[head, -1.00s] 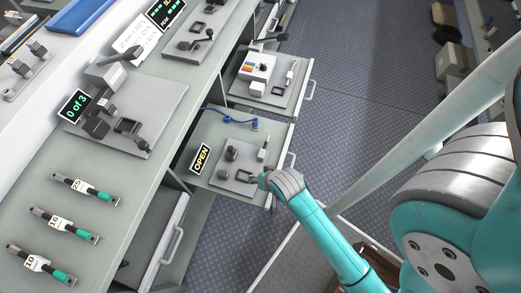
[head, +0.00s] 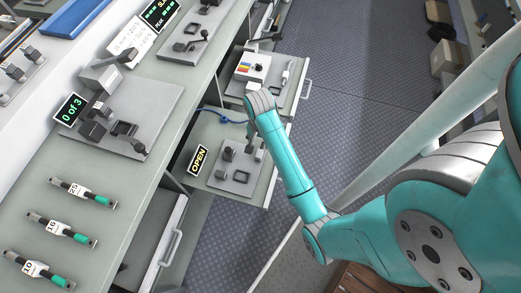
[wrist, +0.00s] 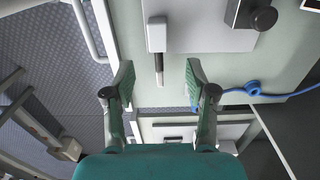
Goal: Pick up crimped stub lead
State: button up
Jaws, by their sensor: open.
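A blue lead (wrist: 275,97) lies on the pale surface of the open drawer. In the wrist view it runs right from behind my right finger, with a rounded blue part (wrist: 254,88) on it. In the head view part of the lead (head: 214,108) shows, and my wrist hides its right end. My gripper (wrist: 158,80) is open and empty. Its fingers stand either side of a thin dark rod (wrist: 159,68) that sticks out of a light grey block (wrist: 156,35). I cannot tell whether the fingers are level with the rod.
A grey plate (head: 214,178) with dark blocks and an OPEN sign (head: 199,160) are in the same drawer. Another open drawer behind holds a white box (head: 252,67). Clear floor lies right of the drawers.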

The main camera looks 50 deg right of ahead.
aim_at(260, 149)
jog(key=shift+d+f, duration=0.15)
jog(key=shift+f, duration=1.8)
jog(key=shift+d+f, duration=0.15)
jog(key=shift+f, duration=1.75)
grip_shut()
